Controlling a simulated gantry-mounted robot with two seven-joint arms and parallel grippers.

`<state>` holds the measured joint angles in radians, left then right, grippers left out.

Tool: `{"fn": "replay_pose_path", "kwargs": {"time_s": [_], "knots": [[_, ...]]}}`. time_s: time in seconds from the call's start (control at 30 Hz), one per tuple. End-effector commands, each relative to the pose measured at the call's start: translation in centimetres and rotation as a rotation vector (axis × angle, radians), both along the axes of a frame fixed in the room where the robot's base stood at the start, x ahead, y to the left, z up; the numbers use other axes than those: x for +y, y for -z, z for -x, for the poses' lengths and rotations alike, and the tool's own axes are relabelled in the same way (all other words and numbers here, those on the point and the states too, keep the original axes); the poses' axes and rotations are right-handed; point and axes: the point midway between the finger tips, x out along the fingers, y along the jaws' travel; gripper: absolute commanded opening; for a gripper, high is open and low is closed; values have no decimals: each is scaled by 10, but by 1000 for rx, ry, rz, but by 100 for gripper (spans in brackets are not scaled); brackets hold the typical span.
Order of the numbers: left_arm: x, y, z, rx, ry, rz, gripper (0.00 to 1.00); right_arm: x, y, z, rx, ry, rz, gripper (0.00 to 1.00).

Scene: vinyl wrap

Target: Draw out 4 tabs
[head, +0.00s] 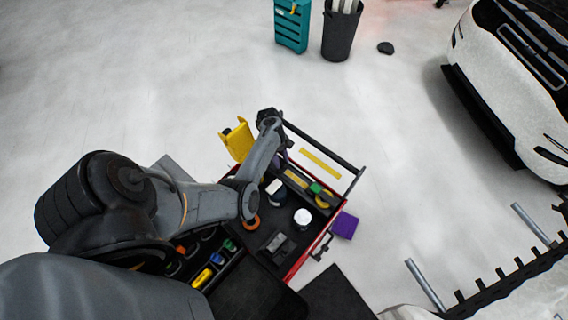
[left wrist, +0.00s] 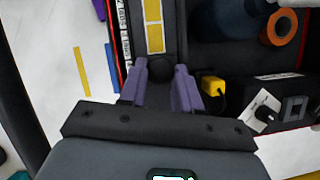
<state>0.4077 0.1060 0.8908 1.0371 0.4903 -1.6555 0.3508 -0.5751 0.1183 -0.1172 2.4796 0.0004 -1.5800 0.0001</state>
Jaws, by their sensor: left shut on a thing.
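A dark, narrow holder with a yellow strip (left wrist: 153,22) on it lies straight ahead of my left gripper in the left wrist view. A white strip with dark print, partly readable as "Tabs" (left wrist: 123,30), runs along its left side. The yellow strip also shows in the head view (head: 297,178) on the cart. My left gripper (left wrist: 160,88) has purple fingers, standing apart with a dark, rounded part (left wrist: 160,70) between them at the holder's near end. It is shut on this dark part; its exact shape is hard to tell. My right gripper is not in view.
The red-edged cart (head: 307,252) carries a white-topped jar (head: 302,217), an orange ring (head: 251,223) and several small tools. A yellow container (head: 238,141) is at its far left. A purple block (head: 345,225) is at its right. A white car (head: 515,75) stands far right.

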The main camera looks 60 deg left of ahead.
Motion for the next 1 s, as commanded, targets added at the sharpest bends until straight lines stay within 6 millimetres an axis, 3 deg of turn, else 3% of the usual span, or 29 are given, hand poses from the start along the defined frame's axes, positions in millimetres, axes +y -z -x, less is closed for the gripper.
{"fn": "replay_pose_path", "kwargs": {"time_s": [0.33, 0.37, 0.5, 0.83, 1.0], "knots": [[4, 0, 2, -2, 4, 1, 0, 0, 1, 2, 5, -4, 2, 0], [4, 0, 2, -2, 4, 1, 36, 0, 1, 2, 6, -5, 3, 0], [4, 0, 2, -1, 3, 1, 57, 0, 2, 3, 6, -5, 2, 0], [5, -1, 2, -1, 2, 0, 59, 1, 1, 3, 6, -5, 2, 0], [11, -13, 3, 0, 1, -2, 59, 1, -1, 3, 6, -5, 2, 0]]}}
